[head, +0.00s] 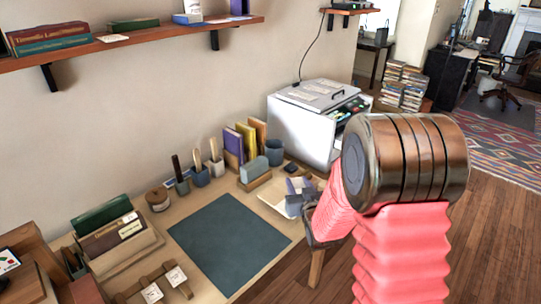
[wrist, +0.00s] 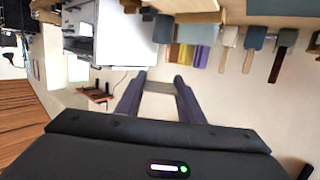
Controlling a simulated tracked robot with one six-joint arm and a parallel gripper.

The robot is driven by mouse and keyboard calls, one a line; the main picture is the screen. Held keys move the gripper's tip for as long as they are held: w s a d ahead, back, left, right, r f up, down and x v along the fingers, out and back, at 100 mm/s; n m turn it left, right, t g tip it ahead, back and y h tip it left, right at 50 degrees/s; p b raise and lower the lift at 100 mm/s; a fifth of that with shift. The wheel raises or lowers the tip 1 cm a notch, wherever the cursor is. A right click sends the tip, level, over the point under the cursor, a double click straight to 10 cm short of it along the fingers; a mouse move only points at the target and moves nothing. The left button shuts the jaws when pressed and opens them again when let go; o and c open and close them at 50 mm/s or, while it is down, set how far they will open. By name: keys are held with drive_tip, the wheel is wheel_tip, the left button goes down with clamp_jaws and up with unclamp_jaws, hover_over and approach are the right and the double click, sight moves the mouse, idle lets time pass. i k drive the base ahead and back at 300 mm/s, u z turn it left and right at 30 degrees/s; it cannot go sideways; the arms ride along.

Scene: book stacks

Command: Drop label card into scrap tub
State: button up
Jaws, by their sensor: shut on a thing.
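My gripper (head: 299,196) is over the right part of the desk, near a pale sheet. In the wrist view, which looks upside down, its two purple-grey fingers (wrist: 160,98) are shut on a thin pale piece (wrist: 160,87) that spans them, seemingly the label card. Its face and any writing cannot be made out. A blue-grey round tub (head: 274,153), likely the scrap tub, stands behind the gripper, beside the upright folders. It also shows in the wrist view (wrist: 163,28). Its inside is hidden. The gripper is apart from the tub.
Purple and yellow folders (head: 240,143) and a grey block (head: 253,169) stand left of the tub. A white printer (head: 305,125) is to the right. Brush pots (head: 200,176) and a dark mat (head: 229,242) lie further left. Two cards (head: 175,276) rest on wooden stands in front.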

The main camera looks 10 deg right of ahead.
sight(274, 161)
drive_tip(key=z, duration=0.05)
drive_tip(key=i, duration=0.9)
drive_tip(key=u, duration=0.15)
drive_tip(key=k, duration=0.95)
drive_tip(key=z, duration=0.1)
drive_tip(key=i, duration=0.65)
